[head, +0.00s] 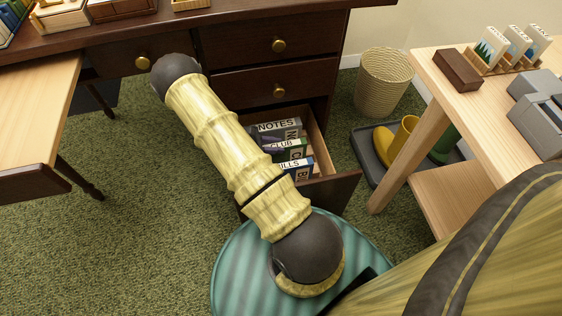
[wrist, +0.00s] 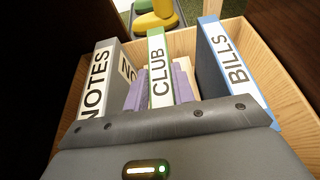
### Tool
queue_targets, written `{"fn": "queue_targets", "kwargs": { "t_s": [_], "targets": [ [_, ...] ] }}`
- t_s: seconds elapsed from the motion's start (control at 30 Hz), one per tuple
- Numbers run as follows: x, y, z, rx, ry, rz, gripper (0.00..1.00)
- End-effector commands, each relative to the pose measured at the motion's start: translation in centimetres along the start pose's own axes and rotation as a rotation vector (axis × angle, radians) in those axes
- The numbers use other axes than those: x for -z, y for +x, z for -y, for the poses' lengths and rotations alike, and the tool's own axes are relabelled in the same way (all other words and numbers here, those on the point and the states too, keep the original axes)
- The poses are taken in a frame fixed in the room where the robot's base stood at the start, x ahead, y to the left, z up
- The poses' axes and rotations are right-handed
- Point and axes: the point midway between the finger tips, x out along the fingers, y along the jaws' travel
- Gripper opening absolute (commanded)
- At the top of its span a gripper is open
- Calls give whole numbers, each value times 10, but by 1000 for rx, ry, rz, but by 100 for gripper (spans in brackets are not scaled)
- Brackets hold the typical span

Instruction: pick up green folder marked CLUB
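The green folder marked CLUB (wrist: 160,80) stands upright in an open drawer, between the grey NOTES folder (wrist: 97,80) and the blue BILLS folder (wrist: 232,75). In the head view CLUB (head: 290,151) is partly covered by my arm. My gripper (wrist: 160,92) is down at the drawer, with one purple finger on each side of the CLUB folder. Both fingers look close against its sides, but I cannot tell whether they press on it. The fingertips' lower ends are hidden among the folders.
The wooden drawer (head: 333,190) is pulled out from the dark desk (head: 265,88), its walls close around the folders. A wicker basket (head: 383,82) and a boot tray with yellow boots (head: 397,137) stand to the right, beside a light wood table (head: 445,75). Green carpet lies open at left.

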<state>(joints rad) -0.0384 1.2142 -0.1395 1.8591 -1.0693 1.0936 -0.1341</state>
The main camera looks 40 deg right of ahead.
Motion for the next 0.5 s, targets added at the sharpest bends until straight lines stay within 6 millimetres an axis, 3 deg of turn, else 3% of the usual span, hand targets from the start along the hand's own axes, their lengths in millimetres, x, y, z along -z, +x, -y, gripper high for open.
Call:
{"fn": "queue_targets", "kwargs": {
  "t_s": [0.07,0.5],
  "targets": [
    [0,1,0,1,1,0,0],
    [-7,-4,0,-3,0,1,0]
  ]
}}
